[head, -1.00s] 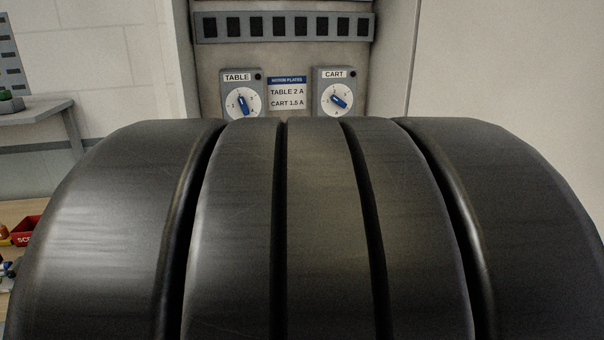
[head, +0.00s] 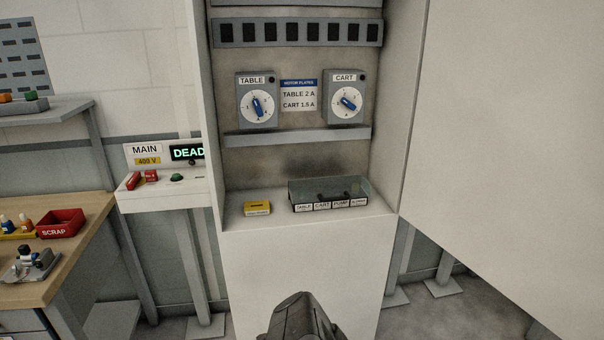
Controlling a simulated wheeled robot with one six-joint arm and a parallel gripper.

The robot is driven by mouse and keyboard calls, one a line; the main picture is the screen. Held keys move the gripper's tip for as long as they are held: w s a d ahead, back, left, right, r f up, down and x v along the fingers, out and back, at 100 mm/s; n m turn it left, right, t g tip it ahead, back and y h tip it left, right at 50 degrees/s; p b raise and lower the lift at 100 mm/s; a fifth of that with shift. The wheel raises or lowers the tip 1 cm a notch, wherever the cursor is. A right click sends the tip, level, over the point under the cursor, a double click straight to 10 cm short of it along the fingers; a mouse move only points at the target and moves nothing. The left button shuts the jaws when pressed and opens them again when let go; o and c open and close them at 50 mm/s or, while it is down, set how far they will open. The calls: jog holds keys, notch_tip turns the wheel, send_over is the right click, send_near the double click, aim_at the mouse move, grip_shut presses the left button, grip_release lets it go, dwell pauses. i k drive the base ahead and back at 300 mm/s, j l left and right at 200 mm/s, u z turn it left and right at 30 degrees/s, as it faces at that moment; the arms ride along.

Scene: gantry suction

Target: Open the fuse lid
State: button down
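The fuse lid (head: 330,187) is a clear, glassy cover over a low box on the cabinet's lower shelf. It appears shut; dark shapes show dimly through it. A row of labels along its front includes TABLE, CART and PUMP; the last is too small to read surely. A dark part of my arm shows at the bottom edge of the head view, below and in front of the shelf, apart from the lid. My gripper's fingers cannot be seen.
A yellow box (head: 257,208) lies left of the fuse box. Above are the TABLE dial (head: 257,105) and CART dial (head: 346,102). A large pale panel (head: 510,120) stands at right. The MAIN switch unit (head: 160,180), with a DEAD display, and a workbench (head: 75,265) are at left.

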aim_at(346, 195)
jog(key=k+u, duration=0.1)
jog(key=i+l+u, duration=0.1)
jog(key=i, duration=0.4)
jog(key=i+l+u, duration=0.1)
jog(key=i+l, duration=0.2)
jog(key=i, duration=0.25)
